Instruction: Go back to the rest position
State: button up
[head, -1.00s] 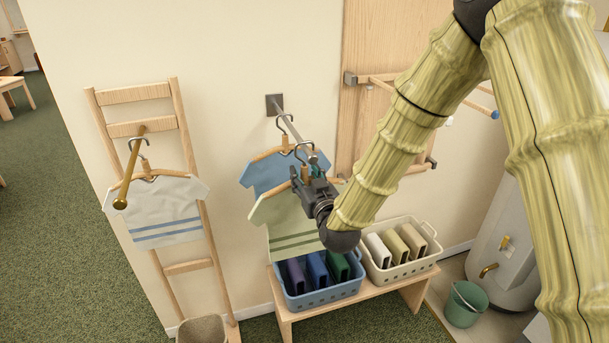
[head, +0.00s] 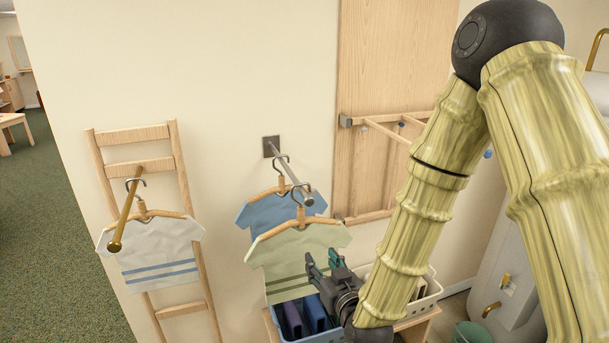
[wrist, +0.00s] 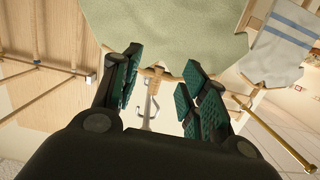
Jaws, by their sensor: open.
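My gripper (head: 326,266) is open and empty, in front of and below the right part of the green shirt (head: 290,252). The green shirt hangs on a wooden hanger hooked on the grey wall rod (head: 290,172). A blue shirt (head: 262,212) hangs on the same rod behind it, partly hidden. In the wrist view the green shirt (wrist: 170,35) is at the top and the two dark green finger pads (wrist: 158,95) stand apart with nothing between them in their grip. A hanger hook (wrist: 150,108) shows beyond, between the fingers.
A white striped shirt (head: 155,250) hangs from a brass rod (head: 124,220) by a wooden ladder rack (head: 180,170). Below my gripper are a blue basket (head: 277,322) and a pale basket (head: 432,290) on a bench. A wooden wall rack (head: 375,122) is behind my arm.

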jog(key=s+d+f+m+g+h, duration=0.1)
jog(key=s+d+f+g, duration=0.2)
jog(key=s+f, duration=0.35)
jog(key=s+d+f+g+h, duration=0.1)
jog(key=s+d+f+g, duration=0.15)
jog(key=f, duration=0.75)
jog(key=s+d+f+m+g+h, duration=0.1)
jog(key=s+d+f+g, duration=0.15)
jog(key=s+f, duration=0.45)
jog(key=s+d+f+g+h, duration=0.1)
jog(key=s+d+f+g, duration=0.2)
jog(key=s+f, duration=0.4)
jog(key=s+d+f+m+g+h, duration=0.1)
jog(key=s+d+f+g, duration=0.3)
jog(key=s, duration=1)
notch_tip(320, 180, down, 3)
jog(key=shift+s+d+m+g, duration=0.3)
jog(key=shift+s+d, duration=0.1)
jog(key=shift+d, duration=0.65)
